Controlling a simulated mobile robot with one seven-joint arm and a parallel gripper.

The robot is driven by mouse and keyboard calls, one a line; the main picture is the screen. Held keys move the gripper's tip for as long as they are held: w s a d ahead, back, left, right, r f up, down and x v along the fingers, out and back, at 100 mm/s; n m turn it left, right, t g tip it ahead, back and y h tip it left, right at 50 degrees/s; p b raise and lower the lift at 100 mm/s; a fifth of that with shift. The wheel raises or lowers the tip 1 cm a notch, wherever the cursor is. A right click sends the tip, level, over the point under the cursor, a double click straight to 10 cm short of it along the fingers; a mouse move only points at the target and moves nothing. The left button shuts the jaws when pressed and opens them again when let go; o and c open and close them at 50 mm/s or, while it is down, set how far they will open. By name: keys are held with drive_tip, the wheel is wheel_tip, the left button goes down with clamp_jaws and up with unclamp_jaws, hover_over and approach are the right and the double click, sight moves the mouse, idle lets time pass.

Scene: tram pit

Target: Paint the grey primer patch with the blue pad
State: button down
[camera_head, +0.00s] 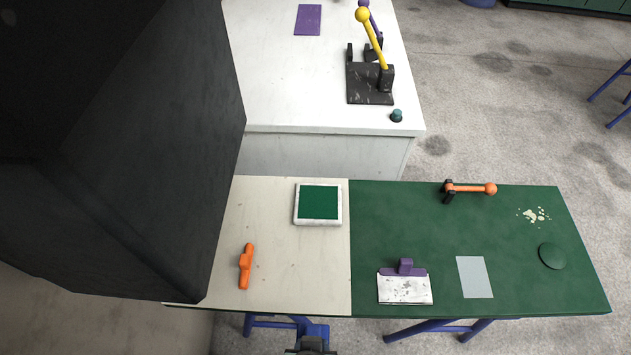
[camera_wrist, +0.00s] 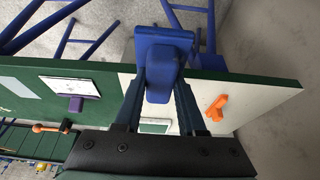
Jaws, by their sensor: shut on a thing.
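My gripper (camera_wrist: 160,88) is shut on the handle of the blue pad (camera_wrist: 163,47), seen in the wrist view. In the head view, the blue pad (camera_head: 314,330) and the end of my gripper (camera_head: 309,345) show at the bottom edge, in front of the table's near edge. The grey primer patch (camera_head: 474,277) is a pale rectangle lying on the green part of the table, right of the purple-handled tool. It is partly cut off at the left of the wrist view (camera_wrist: 14,86). The pad is apart from the patch. The pad's working face is hidden.
A white tray with a green inside (camera_head: 297,215) stands on the table's pale part, near an orange tool (camera_head: 246,266). A purple-handled white scraper (camera_head: 404,288), orange lever (camera_head: 470,188) and green disc (camera_head: 552,256) are on the green part. A white bench (camera_head: 300,90) stands behind.

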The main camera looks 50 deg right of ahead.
drive_tip(key=w+d, duration=0.3)
drive_tip(key=d, duration=0.1)
drive_tip(key=w+d+p, duration=0.1)
drive_tip(key=w+d, duration=0.7)
drive_tip(key=shift+d+p, duration=0.35)
drive_tip(key=shift+d, duration=0.05)
drive_tip(key=shift+w+d+r, duration=0.1)
drive_tip(key=shift+w+d, duration=0.35)
drive_tip(key=shift+d, duration=0.05)
drive_tip(key=shift+s+a+f, duration=0.1)
drive_tip(key=shift+f, duration=0.8)
drive_tip(key=shift+f+p, duration=0.45)
drive_tip(key=shift+f, duration=0.3)
drive_tip(key=shift+f, duration=0.2)
drive_tip(key=c, duration=0.5)
unclamp_jaws()
drive_tip(key=shift+r, duration=0.1)
